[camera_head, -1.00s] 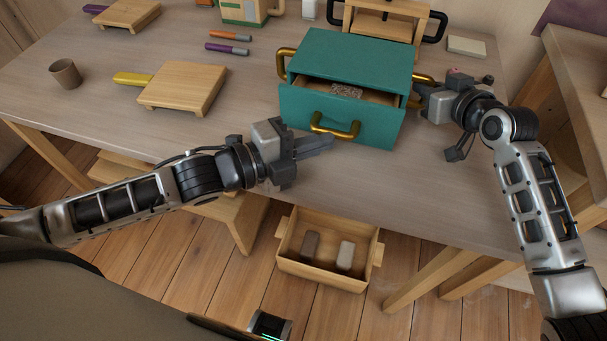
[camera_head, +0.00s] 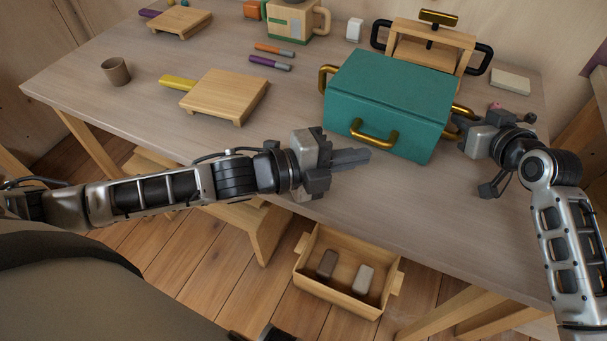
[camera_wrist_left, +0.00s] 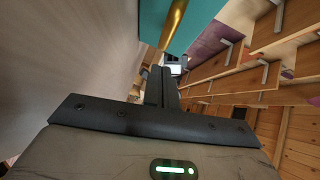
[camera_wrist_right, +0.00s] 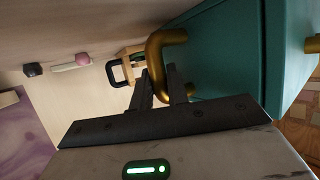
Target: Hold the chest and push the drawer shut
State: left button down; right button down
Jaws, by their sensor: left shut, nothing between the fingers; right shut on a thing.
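The teal chest (camera_head: 390,88) stands on the table, and its drawer front (camera_head: 385,140) now sits flush with the body. A brass handle (camera_head: 374,135) is on the drawer front; brass handles are also on the chest's sides. My left gripper (camera_head: 362,157) is shut and empty, just in front of the drawer front, low and left of the handle. The left wrist view shows its closed fingers (camera_wrist_left: 160,88) near the brass handle (camera_wrist_left: 172,22). My right gripper (camera_head: 458,124) is shut on the chest's right side handle, which the right wrist view shows between the fingers (camera_wrist_right: 160,85).
A wooden crate (camera_head: 300,276) with two blocks is below the table edge. A cutting board (camera_head: 225,95) with a yellow handle, a brown cup (camera_head: 115,71) and two markers (camera_head: 270,62) lie left on the table (camera_head: 200,140). A wooden rack (camera_head: 425,48) stands behind the chest.

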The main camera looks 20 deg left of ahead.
pick_arm(q)
jog(key=v, duration=1.1)
jog(key=shift+s+d, duration=0.25)
jog(key=shift+d, duration=0.1)
pick_arm(e)
jog(key=c, duration=1.3)
grip_release()
jog(key=shift+d, duration=0.1)
